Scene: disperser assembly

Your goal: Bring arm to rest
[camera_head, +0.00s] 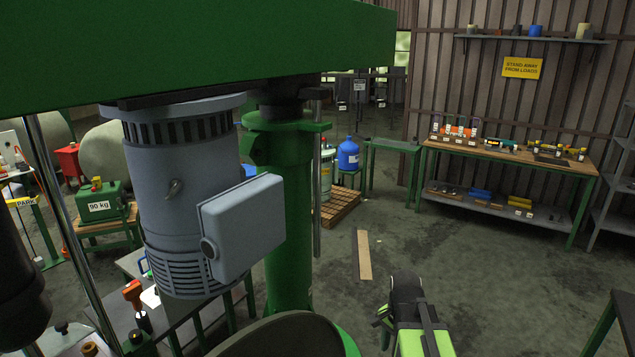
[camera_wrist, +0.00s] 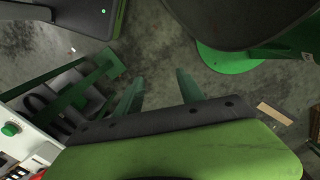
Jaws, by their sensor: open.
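My gripper (camera_wrist: 160,88) shows in the wrist view as two green fingers set well apart, with bare concrete floor between them. It is open and holds nothing. In the head view, my black and lime-green arm (camera_head: 410,318) is at the lower middle, to the right of the green column (camera_head: 288,225). The gripper fingers are only partly visible there, beside the arm. A green round base (camera_wrist: 228,62) lies beyond the right finger in the wrist view, under a dark round shape.
A grey motor (camera_head: 180,190) hangs under a large green beam (camera_head: 250,40). A wooden plank (camera_head: 364,255) lies on the floor. A workbench (camera_head: 500,154) with small parts stands by the far wall. A blue container (camera_head: 348,155) stands behind. The floor at centre right is mostly clear.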

